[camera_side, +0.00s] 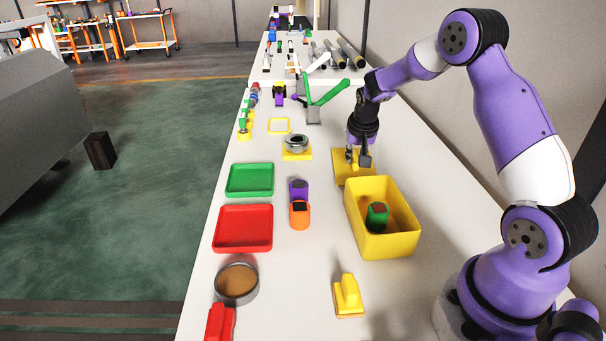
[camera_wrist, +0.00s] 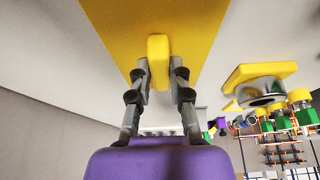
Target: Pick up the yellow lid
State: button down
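The yellow lid (camera_side: 340,166) is a flat plate with a raised handle, just behind the yellow box in the side view. In the wrist view the lid (camera_wrist: 115,25) fills the top middle, with its block-shaped handle (camera_wrist: 159,48) pointing at the camera. My gripper (camera_side: 358,161) points down over the lid. In the wrist view the two fingertips (camera_wrist: 160,68) lie against both sides of the handle, with no clear gap, so the gripper looks shut on it. I cannot tell whether the lid touches the table.
The open yellow box (camera_side: 406,245) with a green item (camera_side: 377,216) inside stands just in front of the lid. Green (camera_side: 250,180) and red (camera_side: 243,228) trays lie to the left. Purple (camera_side: 299,190) and orange (camera_side: 300,215) blocks stand between. A yellow base with a metal ring (camera_side: 296,143) is left of the lid.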

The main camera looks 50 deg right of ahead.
aim_at(351, 169)
jog(key=shift+r, duration=0.45)
jog(key=r, duration=0.2)
jog(key=a+r, duration=0.1)
jog(key=r, duration=0.1)
jog(key=shift+a, duration=0.2)
jog(key=a+r, duration=0.6)
jog(key=a, duration=0.4)
jog(key=shift+a, duration=0.15)
jog(key=s+a+r, duration=0.1)
jog(key=s, duration=0.6)
jog(key=s+a+r+n, duration=0.1)
jog(key=s+a+r, duration=0.1)
jog(key=s, duration=0.6)
jog(key=shift+s, duration=0.2)
